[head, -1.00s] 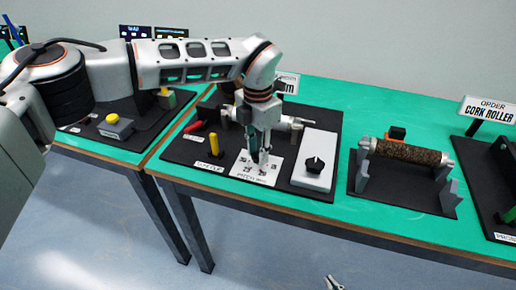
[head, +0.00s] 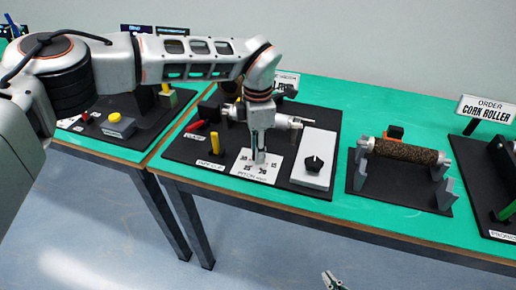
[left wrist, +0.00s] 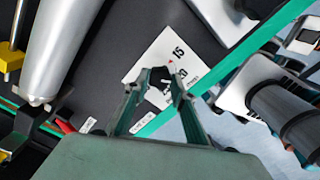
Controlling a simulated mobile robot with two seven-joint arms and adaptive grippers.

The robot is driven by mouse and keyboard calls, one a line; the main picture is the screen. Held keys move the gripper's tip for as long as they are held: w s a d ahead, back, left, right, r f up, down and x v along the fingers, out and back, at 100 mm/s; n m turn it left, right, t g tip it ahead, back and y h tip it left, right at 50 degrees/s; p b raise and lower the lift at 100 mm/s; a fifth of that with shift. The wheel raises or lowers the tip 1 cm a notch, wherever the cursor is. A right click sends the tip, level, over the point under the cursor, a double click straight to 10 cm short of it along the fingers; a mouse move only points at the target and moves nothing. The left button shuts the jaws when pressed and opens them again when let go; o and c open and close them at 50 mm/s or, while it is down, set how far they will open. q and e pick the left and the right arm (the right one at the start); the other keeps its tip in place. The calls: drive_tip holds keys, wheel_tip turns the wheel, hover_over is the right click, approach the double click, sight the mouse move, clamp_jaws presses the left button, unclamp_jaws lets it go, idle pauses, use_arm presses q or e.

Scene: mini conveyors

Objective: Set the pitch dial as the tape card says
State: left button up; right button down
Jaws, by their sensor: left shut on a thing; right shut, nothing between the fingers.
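The pitch dial's white plate (head: 240,168), printed with numbers around it, lies on a black board. My left gripper (head: 259,160) points down over its middle, shut on the dial's dark knob, which the fingers mostly hide. In the left wrist view the fingertips (left wrist: 162,72) close around the dark knob (left wrist: 156,97), with 15 and 20 readable on the plate and a small red mark near 15. The tape card (head: 287,82) stands behind my left arm, which hides most of its text. My right gripper (head: 333,281) is shut and empty, low over the floor.
A black knob (head: 314,163) sits on a white box right of the dial. A yellow peg (head: 214,143) and a red handle (head: 194,126) stand left. A cork roller (head: 405,152) rests on a stand at right, near an order sign (head: 486,110) reading CORK ROLLER.

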use_arm(q)
drive_tip(key=o, duration=1.1)
drive_tip(key=shift+r, duration=0.2)
wheel_tip(320, 180, up, 12)
drive_tip(key=shift+f, duration=0.15)
drive_tip(key=shift+s+f, duration=0.1)
